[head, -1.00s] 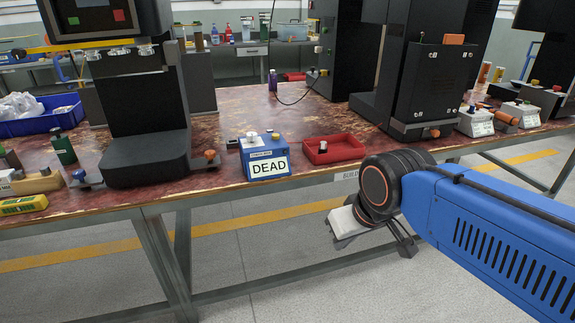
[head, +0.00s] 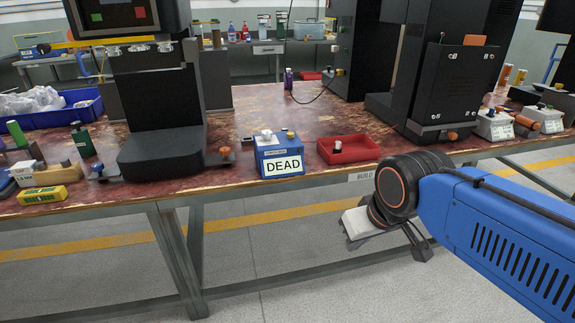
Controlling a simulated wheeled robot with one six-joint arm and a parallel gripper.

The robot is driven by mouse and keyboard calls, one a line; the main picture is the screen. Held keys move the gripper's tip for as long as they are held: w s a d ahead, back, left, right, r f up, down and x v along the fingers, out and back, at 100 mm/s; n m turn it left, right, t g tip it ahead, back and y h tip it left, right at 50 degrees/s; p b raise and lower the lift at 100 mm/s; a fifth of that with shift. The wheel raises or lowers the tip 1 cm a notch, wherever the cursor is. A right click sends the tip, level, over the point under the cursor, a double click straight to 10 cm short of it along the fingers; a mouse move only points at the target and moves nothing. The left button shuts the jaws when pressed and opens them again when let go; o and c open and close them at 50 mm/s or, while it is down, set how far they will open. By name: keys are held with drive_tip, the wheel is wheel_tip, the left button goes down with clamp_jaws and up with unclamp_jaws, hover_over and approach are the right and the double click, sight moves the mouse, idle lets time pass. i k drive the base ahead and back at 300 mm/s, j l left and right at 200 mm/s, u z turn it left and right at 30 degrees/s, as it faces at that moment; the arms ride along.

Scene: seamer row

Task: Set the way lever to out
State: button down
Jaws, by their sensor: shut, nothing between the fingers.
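I cannot tell which part is the way lever; no "out" mark is readable. A blue box (head: 279,168) marked DEAD, with a pale knob on top, stands at the table's front edge. My gripper (head: 420,248) is shut and empty, low in front of the table, apart from all these parts.
A red tray (head: 348,150) lies right of the blue box. A blue bin (head: 82,118), a green bottle (head: 83,141) and a yellow block (head: 42,195) are at the left. White control boxes (head: 494,128) stand at the right. The tabletop middle (head: 270,105) is mostly clear.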

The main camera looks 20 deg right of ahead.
sight(491, 111)
drive_tip(key=z, duration=1.65)
